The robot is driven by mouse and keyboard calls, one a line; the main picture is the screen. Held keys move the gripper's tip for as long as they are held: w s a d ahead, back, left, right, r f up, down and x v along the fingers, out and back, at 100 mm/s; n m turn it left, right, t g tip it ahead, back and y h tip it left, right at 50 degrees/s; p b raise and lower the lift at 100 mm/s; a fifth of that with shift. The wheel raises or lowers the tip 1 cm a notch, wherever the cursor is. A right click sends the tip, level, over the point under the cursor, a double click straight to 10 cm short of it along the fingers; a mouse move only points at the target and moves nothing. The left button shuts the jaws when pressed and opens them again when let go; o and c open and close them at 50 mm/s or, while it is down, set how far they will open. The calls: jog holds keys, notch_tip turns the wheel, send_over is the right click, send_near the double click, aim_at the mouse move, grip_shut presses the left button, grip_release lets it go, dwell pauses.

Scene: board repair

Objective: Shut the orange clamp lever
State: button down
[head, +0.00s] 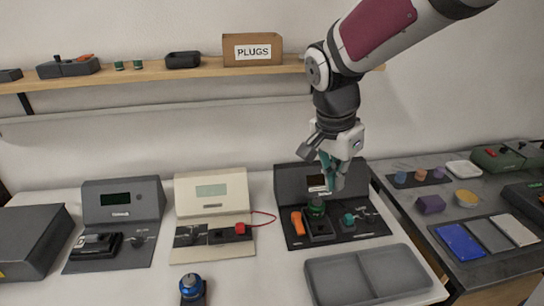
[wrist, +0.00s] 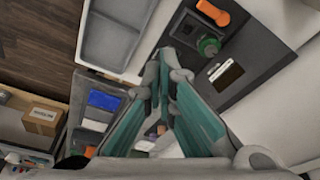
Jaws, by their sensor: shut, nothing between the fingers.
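The orange clamp lever (head: 298,222) is on the left part of the dark device (head: 292,180), beside a green round knob (head: 316,207). In the wrist view the orange lever (wrist: 213,12) is at the top, near the green knob (wrist: 208,45). My gripper (head: 331,184) hangs above the device, to the right of the lever and apart from it. Its teal fingers (wrist: 170,68) are shut with nothing between them. Whether the lever is raised or flat is hard to tell.
A teal knob (head: 348,219) sits right of the green one. A cream device (head: 211,190) with a red-wired plug stands to the left. A grey tray (head: 368,278) lies in front. The shelf (head: 200,72) with the PLUGS box (head: 252,49) runs behind.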

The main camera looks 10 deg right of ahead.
aim_at(314, 228)
jog(key=w+f+m+g+h+b, duration=0.1)
jog(key=w+f+m+b, duration=0.2)
jog(key=w+f, duration=0.6)
notch_tip(314, 228, down, 4)
jog(key=m, duration=0.2)
jog(key=shift+r+m, duration=0.25)
jog(key=shift+m, duration=0.05)
jog(key=shift+d, duration=0.1)
jog(key=b+x, duration=0.1)
jog(key=x, duration=0.8)
jog(key=shift+s+d+f, duration=0.15)
jog(key=shift+d+f, duration=0.05)
jog(key=shift+d, duration=0.05)
jog(key=a, duration=0.2)
jog(key=shift+a+f, duration=0.25)
jog(key=shift+a, duration=0.65)
